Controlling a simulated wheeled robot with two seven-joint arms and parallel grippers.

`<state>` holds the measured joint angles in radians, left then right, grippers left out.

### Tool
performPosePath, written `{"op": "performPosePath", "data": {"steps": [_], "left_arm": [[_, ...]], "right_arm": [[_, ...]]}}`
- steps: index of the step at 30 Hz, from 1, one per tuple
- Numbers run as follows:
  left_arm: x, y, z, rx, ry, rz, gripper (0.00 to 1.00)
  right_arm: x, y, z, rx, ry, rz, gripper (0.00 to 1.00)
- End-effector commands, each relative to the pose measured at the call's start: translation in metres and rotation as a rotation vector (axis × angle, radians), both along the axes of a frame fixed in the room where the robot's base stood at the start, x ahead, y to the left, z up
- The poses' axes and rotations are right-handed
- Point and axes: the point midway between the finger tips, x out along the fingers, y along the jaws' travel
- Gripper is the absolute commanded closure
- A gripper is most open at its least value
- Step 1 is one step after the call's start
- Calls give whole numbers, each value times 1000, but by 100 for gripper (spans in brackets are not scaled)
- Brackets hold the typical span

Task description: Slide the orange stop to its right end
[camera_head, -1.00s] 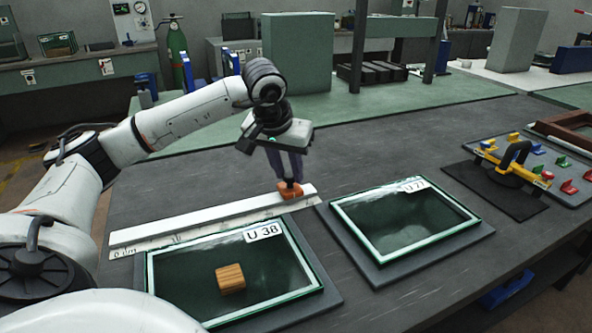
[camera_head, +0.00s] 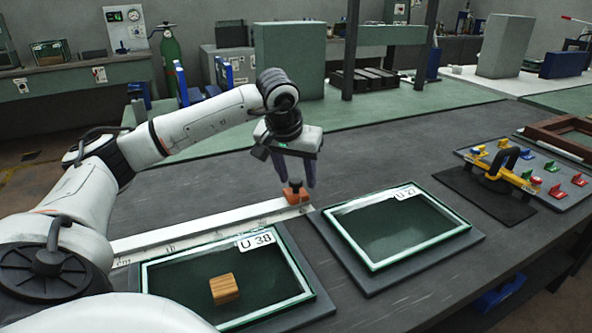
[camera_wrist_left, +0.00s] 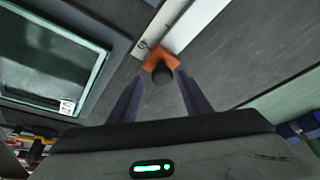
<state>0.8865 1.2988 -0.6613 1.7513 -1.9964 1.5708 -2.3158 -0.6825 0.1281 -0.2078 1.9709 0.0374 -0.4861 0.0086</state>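The orange stop (camera_head: 270,208) sits at the right end of the white ruler rail (camera_head: 190,231) on the table. In the left wrist view the stop (camera_wrist_left: 160,58) shows a dark round knob, with the rail (camera_wrist_left: 185,25) running away behind it. My left gripper (camera_head: 295,186) is just above the stop, pointing down. Its two fingers are spread, one on each side of the knob, with gaps visible in the left wrist view (camera_wrist_left: 160,88). The gripper appears empty. My right gripper is not in view.
A glass-framed tray labelled U 38 (camera_head: 290,262) holds a wooden block (camera_head: 224,289) in front of the rail. An empty tray labelled U 27 (camera_head: 375,266) stands right of it. Table behind the rail is clear.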

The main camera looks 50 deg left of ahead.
Motion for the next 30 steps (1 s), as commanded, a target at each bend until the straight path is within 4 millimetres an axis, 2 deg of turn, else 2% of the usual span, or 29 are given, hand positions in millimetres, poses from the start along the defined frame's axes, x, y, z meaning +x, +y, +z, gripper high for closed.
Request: {"op": "performPosePath", "data": {"steps": [4,7,15,21,30], "left_arm": [[-1,0,2,1,2,-1,56],[-4,-2,12,1,0,0,56],[-21,-12,61,1,-3,-1,56],[-31,-18,88,-1,-3,-1,56],[-35,-20,95,0,0,-1,56]], "right_arm": [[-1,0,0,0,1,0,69],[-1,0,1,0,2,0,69],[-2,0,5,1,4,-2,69],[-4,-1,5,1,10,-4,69],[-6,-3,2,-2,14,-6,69]]}}
